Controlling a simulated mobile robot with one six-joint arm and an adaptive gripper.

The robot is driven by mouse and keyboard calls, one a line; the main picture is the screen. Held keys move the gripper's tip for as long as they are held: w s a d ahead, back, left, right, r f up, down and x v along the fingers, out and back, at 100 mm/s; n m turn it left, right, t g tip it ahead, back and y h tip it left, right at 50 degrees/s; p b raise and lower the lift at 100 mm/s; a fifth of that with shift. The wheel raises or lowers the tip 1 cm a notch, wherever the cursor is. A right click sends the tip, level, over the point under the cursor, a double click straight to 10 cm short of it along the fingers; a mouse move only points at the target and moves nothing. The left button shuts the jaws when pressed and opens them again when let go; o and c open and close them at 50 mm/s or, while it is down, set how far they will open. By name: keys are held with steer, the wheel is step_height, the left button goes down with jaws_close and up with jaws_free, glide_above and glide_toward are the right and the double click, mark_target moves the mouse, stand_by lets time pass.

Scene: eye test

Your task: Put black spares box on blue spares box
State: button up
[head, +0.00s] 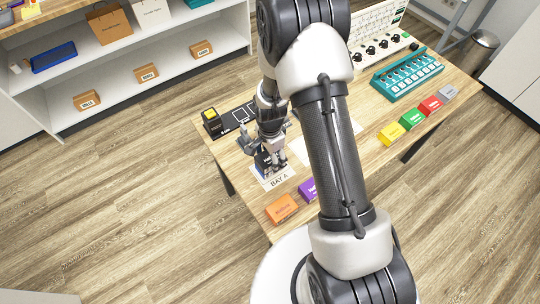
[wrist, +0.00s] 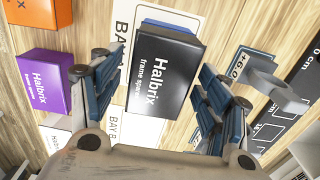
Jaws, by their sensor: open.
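The black spares box (wrist: 165,80), labelled "Halbrix frame spares", lies between the fingers of my gripper (wrist: 158,95) in the wrist view. My gripper is open, with a gap to the box on the left; on the right I cannot tell whether it touches. A blue edge, apparently the blue spares box (wrist: 168,25), shows just beyond the black box's far end. The black box appears to rest on top of it and hides most of it. In the head view my gripper (head: 270,160) is low over the table at the BAY A card, and its fingers partly hide the boxes.
An orange box (head: 281,209) and a purple box (head: 308,189) stand near the table's front. Yellow (head: 391,133), green, red and grey boxes line the right edge. A teal rack (head: 407,74) stands behind. A grey item marked +6.0 (wrist: 262,75) is right of my gripper.

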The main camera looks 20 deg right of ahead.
steer(key=s+r+n+t+p, duration=0.1)
steer(key=s+r+n+p, duration=0.15)
steer(key=r, duration=1.35)
steer(key=s+r+n+t+p, duration=0.1)
steer(key=s+r+n, duration=0.3)
steer(key=r, duration=1.2)
steer(key=s+r+n+t, duration=0.1)
steer(key=s+r+n, duration=0.3)
steer(key=s, duration=0.3)
steer(key=s+r+n+t, duration=0.1)
steer(key=s+r+n, duration=0.2)
steer(key=s, duration=0.5)
steer(key=shift+r+n+t, duration=0.3)
steer(key=shift+r+n, duration=0.1)
steer(key=shift+n, duration=0.05)
